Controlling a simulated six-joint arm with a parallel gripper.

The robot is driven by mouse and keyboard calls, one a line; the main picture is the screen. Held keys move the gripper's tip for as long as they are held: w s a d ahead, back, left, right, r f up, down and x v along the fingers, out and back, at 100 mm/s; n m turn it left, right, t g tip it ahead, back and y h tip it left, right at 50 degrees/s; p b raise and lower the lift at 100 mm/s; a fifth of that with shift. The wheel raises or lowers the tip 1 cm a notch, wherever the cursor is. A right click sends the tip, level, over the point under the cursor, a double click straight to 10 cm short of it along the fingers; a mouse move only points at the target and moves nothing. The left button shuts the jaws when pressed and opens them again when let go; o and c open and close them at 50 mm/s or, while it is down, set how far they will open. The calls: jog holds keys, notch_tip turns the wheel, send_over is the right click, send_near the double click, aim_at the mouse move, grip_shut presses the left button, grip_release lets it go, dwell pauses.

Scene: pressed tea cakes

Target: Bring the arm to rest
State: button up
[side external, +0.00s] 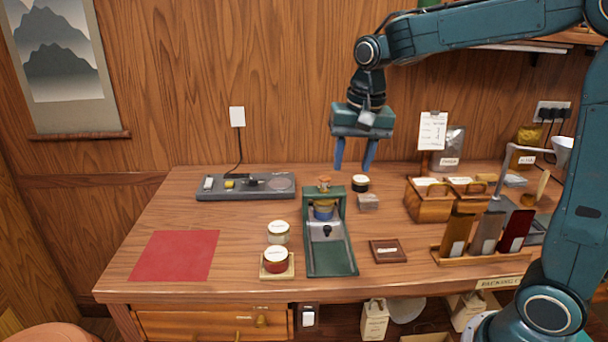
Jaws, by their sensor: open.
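My gripper (354,166) hangs over the back of the wooden table, pointing down. Its two blue fingers are apart with nothing between them. My teal arm reaches in from the right side of the picture.
A green press (331,246) stands mid-table, with jars (278,231) to its left. Wooden boxes (430,204) and upright packets (486,232) crowd the right. A card (432,131) stands behind.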

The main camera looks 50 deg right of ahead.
jog(key=s+a+n+t, duration=0.2)
jog(key=s+n, duration=0.2)
jog(key=s, duration=0.6)
jog(key=s+a+n+t, duration=0.1)
jog(key=s+n, duration=0.3)
jog(key=s, duration=0.5)
jog(key=shift+s+a+r+n+t, duration=0.3)
jog(key=shift+s+a+t, duration=0.1)
jog(key=shift+t, duration=0.1)
